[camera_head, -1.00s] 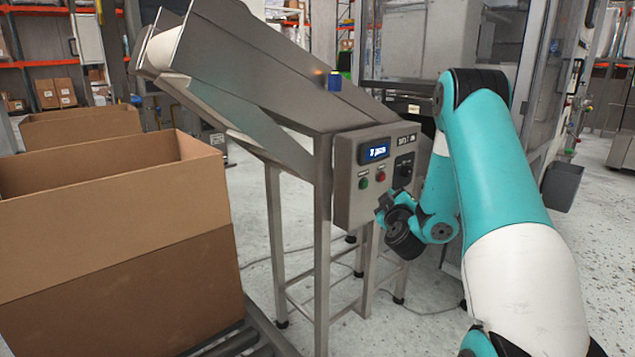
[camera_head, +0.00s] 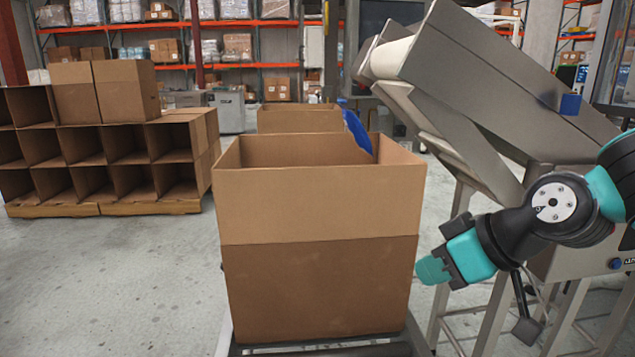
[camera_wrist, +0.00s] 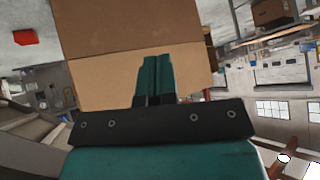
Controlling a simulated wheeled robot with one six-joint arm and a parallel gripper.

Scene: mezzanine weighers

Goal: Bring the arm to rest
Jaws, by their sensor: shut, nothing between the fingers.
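My gripper (camera_head: 432,270) is at the right of the head view, its teal fingers pointing left. The fingertips are just right of the large cardboard box (camera_head: 318,292) and look very near its side; I cannot tell whether they touch. In the wrist view, my gripper (camera_wrist: 155,62) shows its two fingers together and empty, with the brown wall of the box (camera_wrist: 110,30) behind them. The rest of my arm runs off the right edge of the head view.
A steel chute (camera_head: 470,80) on legs stands behind my arm at the right. Another open box (camera_head: 300,120) stands behind the large one. Stacked open cartons (camera_head: 90,158) stand at the left. The floor (camera_head: 150,265) at front left is clear.

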